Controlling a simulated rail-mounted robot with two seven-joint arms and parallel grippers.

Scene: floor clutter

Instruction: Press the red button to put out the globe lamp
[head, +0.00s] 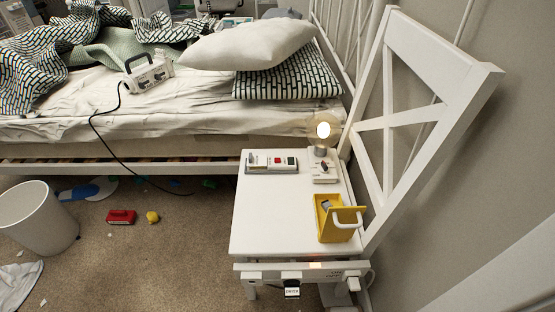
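The globe lamp (323,131) stands at the back right of the white chair seat (255,215), and its bulb is lit. A white block (321,173) with a small dark part on top sits just in front of the lamp. Neither of my grippers is in view.
A yellow container (334,230) with a white handle stands at the seat's right side. A white strip with plugs (310,272) runs along the seat's front. The chair back (389,120) rises at right. The bed holds pillows and a corded box (148,74). The seat's front left is clear.

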